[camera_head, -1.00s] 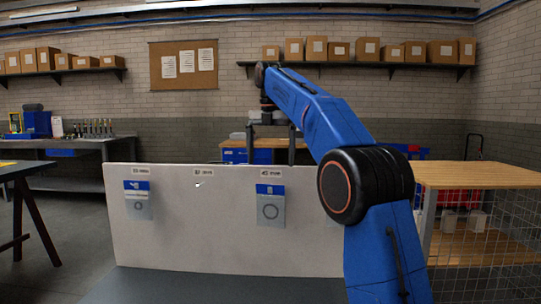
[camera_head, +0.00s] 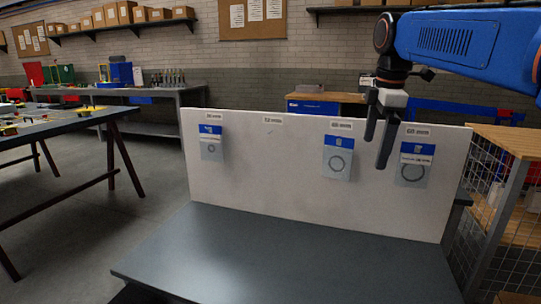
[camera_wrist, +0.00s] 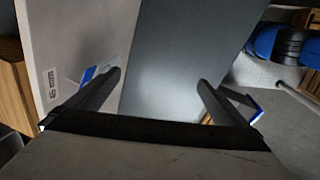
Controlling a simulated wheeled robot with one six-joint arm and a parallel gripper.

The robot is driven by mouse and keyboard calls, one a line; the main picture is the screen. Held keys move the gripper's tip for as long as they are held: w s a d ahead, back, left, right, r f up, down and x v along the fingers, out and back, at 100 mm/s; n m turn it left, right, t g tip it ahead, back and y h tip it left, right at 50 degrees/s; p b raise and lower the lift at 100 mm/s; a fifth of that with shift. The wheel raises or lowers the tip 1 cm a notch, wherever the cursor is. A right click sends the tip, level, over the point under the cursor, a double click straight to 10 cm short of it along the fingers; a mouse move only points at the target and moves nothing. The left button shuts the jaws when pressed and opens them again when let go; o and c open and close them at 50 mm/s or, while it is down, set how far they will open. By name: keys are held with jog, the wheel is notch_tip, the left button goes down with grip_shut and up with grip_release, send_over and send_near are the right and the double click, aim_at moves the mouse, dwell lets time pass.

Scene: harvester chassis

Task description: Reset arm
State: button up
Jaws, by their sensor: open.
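My gripper (camera_head: 379,138) hangs from the blue arm at the upper right of the head view, fingers pointing down. It appears in front of the upper right part of the white board, between two hanging packets. In the wrist view my gripper (camera_wrist: 160,85) has its two dark fingers wide apart with nothing between them. The white board (camera_head: 270,165) stands upright at the back of a grey table (camera_head: 250,245). Three blue-and-white packets hang on it: a left one (camera_head: 211,143), a middle one (camera_head: 338,158) and a right one (camera_head: 414,165). The label at second from left has no packet under it.
The grey tabletop in front of the board is bare. A wood-topped wire mesh rack (camera_head: 500,190) stands close on the right. A workbench with small parts (camera_head: 60,122) is at the left, with open floor (camera_head: 150,190) between.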

jog(key=s+d+f+m+t, duration=0.2)
jog(key=s+f+m, duration=1.4)
jog(key=s+f, duration=1)
jog(key=shift+s+d+f+t, duration=0.15)
jog(key=shift+d+f+t, duration=0.2)
jog(key=shift+f, duration=0.45)
